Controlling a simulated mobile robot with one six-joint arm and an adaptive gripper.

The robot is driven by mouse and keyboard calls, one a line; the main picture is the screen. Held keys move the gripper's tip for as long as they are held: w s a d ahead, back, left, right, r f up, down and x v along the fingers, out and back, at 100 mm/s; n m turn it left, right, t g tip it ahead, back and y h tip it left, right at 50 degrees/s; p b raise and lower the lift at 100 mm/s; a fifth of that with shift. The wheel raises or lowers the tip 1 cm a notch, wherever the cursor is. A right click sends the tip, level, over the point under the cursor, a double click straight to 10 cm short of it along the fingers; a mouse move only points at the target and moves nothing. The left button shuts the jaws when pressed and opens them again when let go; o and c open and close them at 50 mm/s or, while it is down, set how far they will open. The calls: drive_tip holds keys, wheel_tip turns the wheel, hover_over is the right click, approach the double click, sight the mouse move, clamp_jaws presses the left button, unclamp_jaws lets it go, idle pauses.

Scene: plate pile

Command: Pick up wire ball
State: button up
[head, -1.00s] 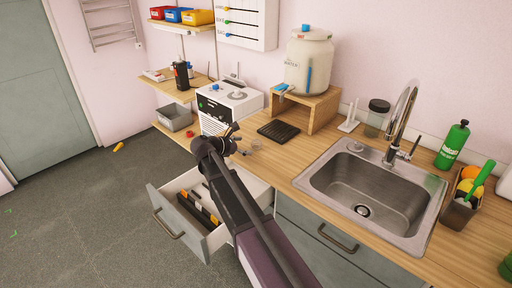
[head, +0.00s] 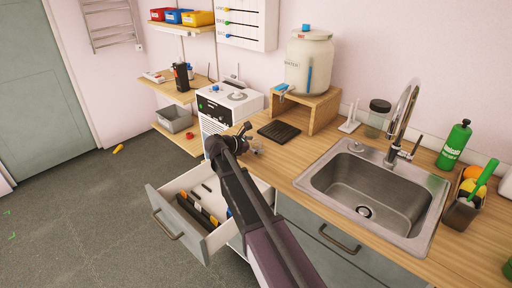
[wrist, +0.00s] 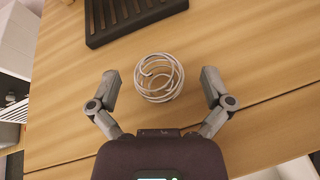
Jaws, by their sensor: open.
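The wire ball (wrist: 159,77) is a round cage of pale wire loops. In the wrist view it rests on the wooden counter, between and slightly ahead of my open fingers. My gripper (wrist: 160,88) is open, with one finger on each side of the ball and a visible gap to both. In the head view my gripper (head: 245,136) is over the counter's left end, and the ball (head: 257,149) is small and partly hidden beside it.
A dark slatted tray (head: 279,131) lies just beyond the ball. An open drawer (head: 172,221) juts out below the counter. A wooden stand (head: 318,116) holds a large jar (head: 308,62). The sink (head: 345,182) is to the right.

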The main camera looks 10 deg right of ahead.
sight(256, 141)
drive_tip(key=shift+c, duration=0.2)
idle(0.3)
drive_tip(key=c, duration=1)
drive_tip(key=shift+o, duration=0.2)
drive_tip(key=shift+r, duration=0.15)
wheel_tip(256, 141, up, 3)
drive_tip(key=p, duration=0.3)
drive_tip(key=shift+r, duration=0.1)
drive_tip(key=shift+s+r+p, duration=0.2)
drive_tip(key=shift+r+p, duration=0.05)
drive_tip(key=shift+p, duration=0.25)
drive_tip(key=s+r+p, duration=0.1)
drive_tip(key=s, duration=1.4)
drive_tip(key=shift+s+d, duration=0.25)
drive_tip(key=shift+s, duration=0.05)
